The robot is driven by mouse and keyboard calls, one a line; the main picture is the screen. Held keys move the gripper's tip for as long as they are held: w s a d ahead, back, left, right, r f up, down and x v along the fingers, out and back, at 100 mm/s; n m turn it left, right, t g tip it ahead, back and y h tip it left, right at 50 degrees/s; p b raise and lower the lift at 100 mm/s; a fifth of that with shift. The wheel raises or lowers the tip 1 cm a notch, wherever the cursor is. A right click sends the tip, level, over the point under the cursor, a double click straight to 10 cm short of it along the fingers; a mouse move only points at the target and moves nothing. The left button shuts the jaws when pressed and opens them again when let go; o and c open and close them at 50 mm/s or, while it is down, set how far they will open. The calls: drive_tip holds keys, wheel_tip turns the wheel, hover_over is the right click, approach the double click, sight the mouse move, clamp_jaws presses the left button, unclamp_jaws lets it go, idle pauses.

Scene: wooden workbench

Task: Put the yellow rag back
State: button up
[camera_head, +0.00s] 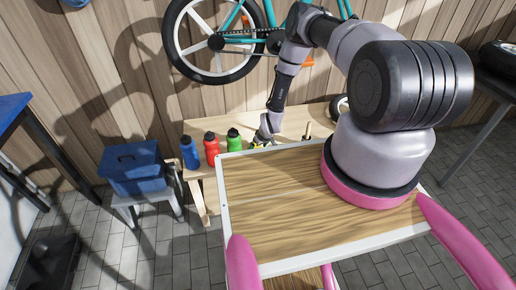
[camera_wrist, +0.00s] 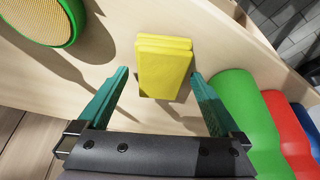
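The yellow rag (camera_wrist: 163,68) is a folded, block-like stack on the pale wooden bench in the wrist view. My gripper (camera_wrist: 160,76) is open, with one teal finger on each side of the rag. Gaps show between the rag and both fingers, so it is not gripped. In the head view my gripper (camera_head: 263,134) is low over the bench (camera_head: 290,122), just right of the green bottle. Only a small yellow patch shows there, and the rest of the rag is hidden behind the wood-topped surface and the gripper.
A green bottle (camera_head: 234,141), red bottle (camera_head: 211,148) and blue bottle (camera_head: 189,152) stand left of my gripper. A round green-rimmed object (camera_wrist: 40,18) sits on the other side. The wood-topped, white-edged surface (camera_head: 270,205) in front is bare. A blue toolbox (camera_head: 133,168) stands farther left.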

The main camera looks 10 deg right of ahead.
drive_tip(key=v, duration=1.2)
drive_tip(key=shift+r, duration=0.15)
drive_tip(key=w+d+r+m, duration=0.1)
drive_tip(key=w+r, duration=0.2)
drive_tip(key=r, duration=0.9)
drive_tip(key=w+d+r+m, duration=0.1)
drive_tip(key=w+d+r, duration=0.15)
drive_tip(key=r, duration=0.85)
wheel_tip(320, 180, up, 19)
drive_tip(key=s+m+t+h, duration=0.1)
drive_tip(key=s, duration=0.2)
drive_tip(key=s+d+r+m+t, duration=0.1)
drive_tip(key=s+r, duration=0.4)
drive_tip(key=r, duration=0.2)
drive_tip(key=s+r+m, duration=0.2)
drive_tip(key=s+r, duration=0.3)
drive_tip(key=r, duration=0.3)
drive_tip(key=s+r+m, duration=0.1)
drive_tip(key=s+r, duration=0.1)
drive_tip(key=s, duration=0.4)
drive_tip(key=s+r, duration=0.3)
drive_tip(key=s, duration=0.3)
drive_tip(key=s+r+m+t+y, duration=0.1)
drive_tip(key=s+r, duration=0.2)
drive_tip(key=s, duration=0.2)
drive_tip(key=shift+s+a+m, duration=0.25)
drive_tip(key=shift+s+m, duration=0.05)
drive_tip(key=shift+s, duration=0.1)
